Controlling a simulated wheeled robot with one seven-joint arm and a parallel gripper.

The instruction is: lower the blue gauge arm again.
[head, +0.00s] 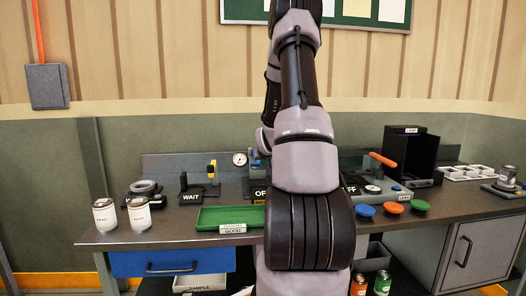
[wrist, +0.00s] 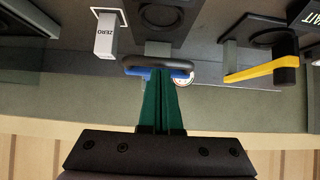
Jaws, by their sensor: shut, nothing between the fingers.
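The blue gauge arm (wrist: 137,72) shows in the wrist view as a blue bar with a grey part along it, running crosswise at the fingertips. In the head view only a small blue piece (head: 255,161) shows beside my arm; the rest is hidden. The round white gauge (head: 240,159) stands left of it, and its dial (wrist: 182,81) is partly covered by my fingers in the wrist view. My gripper (wrist: 166,76) has green fingers, shut together and empty, with tips overlapping the blue bar. I cannot tell whether they touch it.
A white ZERO block (wrist: 106,35) and a yellow lever (wrist: 262,71) flank my fingers in the wrist view. A green tray (head: 215,214), white cans (head: 139,215) and coloured buttons (head: 393,207) stand on the bench. My arm hides the bench's middle.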

